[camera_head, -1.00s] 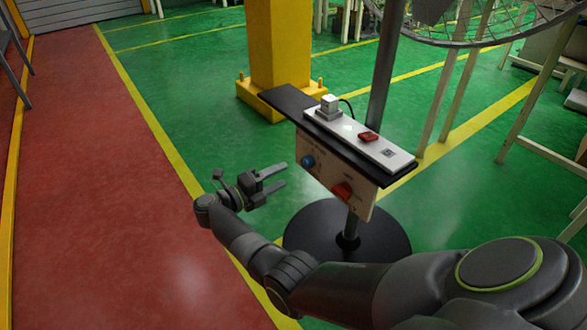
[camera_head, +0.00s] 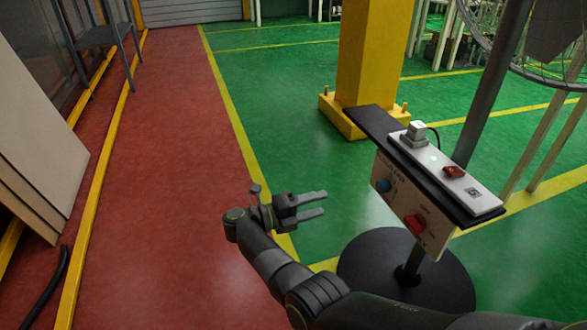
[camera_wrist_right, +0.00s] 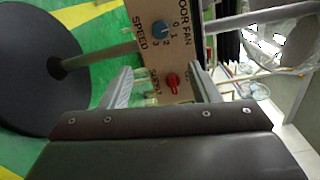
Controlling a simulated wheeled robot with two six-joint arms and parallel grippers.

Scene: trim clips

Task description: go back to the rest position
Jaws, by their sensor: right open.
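My right gripper (camera_head: 316,204) is open and empty in the head view, to the left of the stand and apart from it. The stand holds a control panel (camera_head: 411,204) with a blue knob (camera_head: 383,185) and a red switch (camera_head: 415,224). In the right wrist view the two fingers of my right gripper (camera_wrist_right: 160,88) are spread, with the panel (camera_wrist_right: 158,50), its blue knob (camera_wrist_right: 159,27) and red switch (camera_wrist_right: 172,80) beyond them. My left gripper is not in view.
A dark shelf with a white strip (camera_head: 480,197) tops the stand, bearing a plug-like block (camera_head: 413,134) and a red rocker (camera_head: 453,172). The round black base (camera_head: 440,285) is on the floor. A yellow column (camera_head: 372,60) stands behind. The red walkway (camera_head: 165,190) is clear.

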